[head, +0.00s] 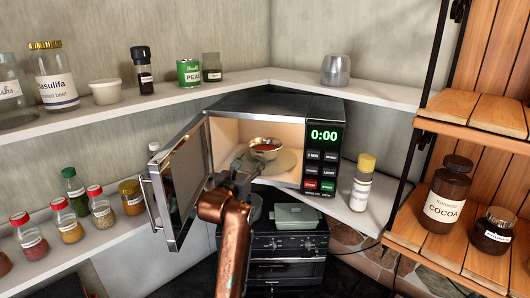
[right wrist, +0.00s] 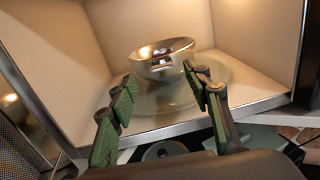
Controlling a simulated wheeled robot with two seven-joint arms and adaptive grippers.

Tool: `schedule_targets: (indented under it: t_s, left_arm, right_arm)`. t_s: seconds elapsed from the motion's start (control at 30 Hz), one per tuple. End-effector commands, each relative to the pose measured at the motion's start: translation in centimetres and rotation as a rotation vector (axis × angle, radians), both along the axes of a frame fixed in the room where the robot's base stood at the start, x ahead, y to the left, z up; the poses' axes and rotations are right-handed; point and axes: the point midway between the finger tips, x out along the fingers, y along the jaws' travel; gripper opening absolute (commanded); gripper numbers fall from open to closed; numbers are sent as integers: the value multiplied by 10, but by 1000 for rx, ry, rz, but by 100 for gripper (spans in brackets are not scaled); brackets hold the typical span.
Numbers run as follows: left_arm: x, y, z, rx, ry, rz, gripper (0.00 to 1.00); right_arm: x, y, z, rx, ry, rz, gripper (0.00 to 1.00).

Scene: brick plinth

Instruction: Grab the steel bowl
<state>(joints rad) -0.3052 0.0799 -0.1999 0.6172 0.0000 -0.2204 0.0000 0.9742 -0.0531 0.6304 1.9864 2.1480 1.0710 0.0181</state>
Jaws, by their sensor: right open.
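The steel bowl (head: 266,147) sits inside the open microwave (head: 262,104), toward the back of the cavity. It holds something dark red. In the right wrist view the bowl (right wrist: 160,62) is upright on a round glass plate (right wrist: 190,100), ahead of the fingertips. My right gripper (head: 240,172) is at the microwave's opening, in front of the bowl. Its two green-padded fingers (right wrist: 160,86) are spread apart, with nothing between them. The right fingertip overlaps the bowl's lower right edge in the picture; I cannot tell whether it touches. My left gripper is not in view.
The microwave door (head: 180,180) stands open close to the left of my right arm. A white-labelled bottle (head: 363,182) stands right of the microwave. A black oven (head: 286,250) with a grey-green container (head: 298,216) on top is below. Spice jars line the left shelf.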

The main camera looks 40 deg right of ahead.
Motion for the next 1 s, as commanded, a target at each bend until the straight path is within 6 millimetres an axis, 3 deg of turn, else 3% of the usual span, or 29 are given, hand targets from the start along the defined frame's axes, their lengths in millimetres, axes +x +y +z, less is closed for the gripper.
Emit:
schedule_targets:
  t_s: [0.3,0.53,1.0]
  left_arm:
    - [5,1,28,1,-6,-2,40]
    - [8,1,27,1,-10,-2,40]
    - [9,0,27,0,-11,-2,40]
  right_arm:
    - [17,-38,4,-1,1,-1,45]
    - [19,-39,1,1,-1,2,45]
    - [19,-39,1,0,0,1,13]
